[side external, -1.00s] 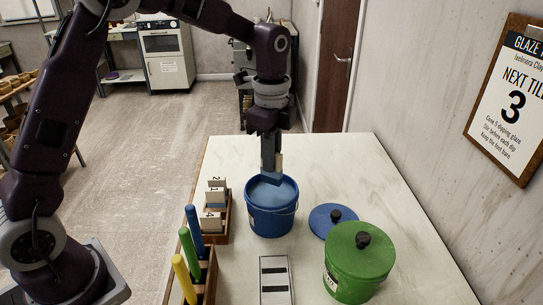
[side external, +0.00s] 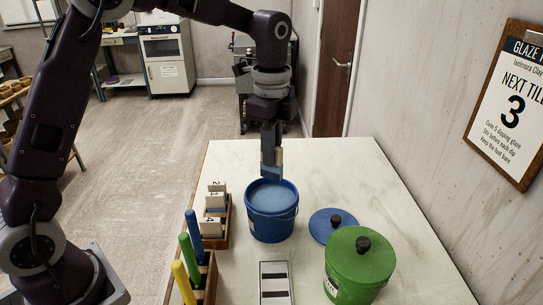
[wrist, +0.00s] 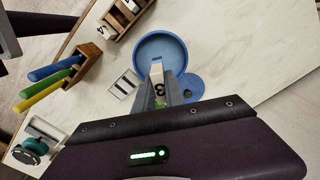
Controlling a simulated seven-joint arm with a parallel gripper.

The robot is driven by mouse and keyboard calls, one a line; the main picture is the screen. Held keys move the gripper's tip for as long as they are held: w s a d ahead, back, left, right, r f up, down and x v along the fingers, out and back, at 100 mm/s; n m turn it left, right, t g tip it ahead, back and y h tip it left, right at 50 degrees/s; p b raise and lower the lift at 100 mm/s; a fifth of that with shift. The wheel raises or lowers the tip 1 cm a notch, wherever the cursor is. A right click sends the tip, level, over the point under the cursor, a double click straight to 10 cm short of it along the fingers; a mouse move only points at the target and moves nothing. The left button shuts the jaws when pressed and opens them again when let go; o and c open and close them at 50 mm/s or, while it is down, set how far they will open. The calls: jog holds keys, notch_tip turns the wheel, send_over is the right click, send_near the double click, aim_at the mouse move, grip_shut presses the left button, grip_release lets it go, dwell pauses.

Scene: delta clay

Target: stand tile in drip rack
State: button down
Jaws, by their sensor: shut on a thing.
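My gripper (side external: 271,160) is shut on a tile (wrist: 158,68) and holds it above the open blue bucket of blue glaze (side external: 272,226). A black 3 shows on the tile in the wrist view, with a pale upper part. In the side view the lower end of the tile looks blue and hangs near the bucket's far rim, apart from the glaze. A flat white rack with dark slots (side external: 275,283), likely the drip rack, lies empty in front of the bucket. It also shows in the wrist view (wrist: 124,84).
A wooden box (side external: 222,240) of numbered tiles stands left of the bucket. A wooden holder (side external: 207,281) with blue, green and yellow handles is nearer. A blue lid (side external: 322,232) and a lidded green bucket (side external: 360,268) stand right. A sign (side external: 512,100) reads "NEXT TILE 3".

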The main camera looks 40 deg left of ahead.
jog(key=s+d+f+n, duration=0.3)
jog(key=s+d+n, duration=0.3)
jog(key=s+d, duration=0.3)
notch_tip(320, 180, down, 7)
jog(key=shift+f, duration=0.15)
jog(key=shift+w+a, duration=0.1)
dwell(0.7)
jog(key=shift+f, duration=2.4)
jog(key=shift+f, duration=0.1)
jog(key=c, duration=1.3)
grip_release()
